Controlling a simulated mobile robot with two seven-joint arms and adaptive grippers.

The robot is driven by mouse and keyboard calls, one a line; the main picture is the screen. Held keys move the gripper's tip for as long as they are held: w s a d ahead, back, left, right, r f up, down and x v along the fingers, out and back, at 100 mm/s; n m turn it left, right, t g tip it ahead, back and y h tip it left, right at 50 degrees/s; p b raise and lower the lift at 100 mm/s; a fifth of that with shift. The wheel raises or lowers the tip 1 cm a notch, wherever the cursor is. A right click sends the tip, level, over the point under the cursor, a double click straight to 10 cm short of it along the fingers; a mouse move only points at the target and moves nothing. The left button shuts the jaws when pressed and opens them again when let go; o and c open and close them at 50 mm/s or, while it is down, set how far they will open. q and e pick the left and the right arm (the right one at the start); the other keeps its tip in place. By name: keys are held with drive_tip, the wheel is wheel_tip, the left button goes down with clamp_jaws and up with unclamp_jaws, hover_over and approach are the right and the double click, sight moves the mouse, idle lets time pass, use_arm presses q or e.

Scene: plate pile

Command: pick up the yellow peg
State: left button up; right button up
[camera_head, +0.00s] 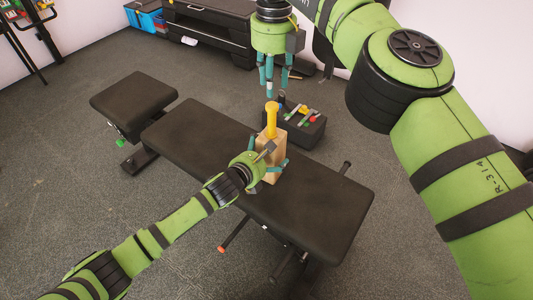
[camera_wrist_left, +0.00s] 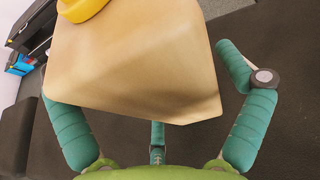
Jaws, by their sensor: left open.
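The yellow peg (camera_head: 271,118) stands upright in the top of a light wooden block (camera_head: 267,146) on the black padded bench. Part of the peg's yellow rim (camera_wrist_left: 82,10) shows at the top of the left wrist view. My left gripper (camera_head: 277,168) is open at the near side of the block, with its teal fingers around the block's lower part. In the left wrist view the right finger stands apart from the block (camera_wrist_left: 135,65); the left finger is partly hidden behind it. My right gripper (camera_head: 273,84) hangs just above the peg, fingers pointing down, spread and empty.
The bench (camera_head: 325,205) has bare padding on both sides of the block. A black box with coloured tools (camera_head: 303,125) is behind it on the floor. A smaller black seat (camera_head: 133,98) is at left. A dark cabinet (camera_head: 210,30) and blue bin (camera_head: 147,20) stand at the back.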

sight(272, 118)
use_arm(q)
drive_tip(key=c, duration=1.4)
use_arm(e)
drive_tip(key=shift+o, duration=0.9)
use_arm(q)
drive_tip(key=shift+f, duration=0.1)
use_arm(e)
drive_tip(key=n, duration=0.7)
drive_tip(key=shift+r, duration=0.2)
drive_tip(key=n, duration=0.5)
drive_tip(key=shift+r, duration=0.1)
drive_tip(key=shift+n, duration=1.4)
use_arm(q)
drive_tip(key=shift+s+a+f, duration=0.1)
drive_tip(key=shift+a+f, duration=0.05)
use_arm(e)
wheel_tip(272, 118, down, 12)
drive_tip(key=shift+r, duration=0.1)
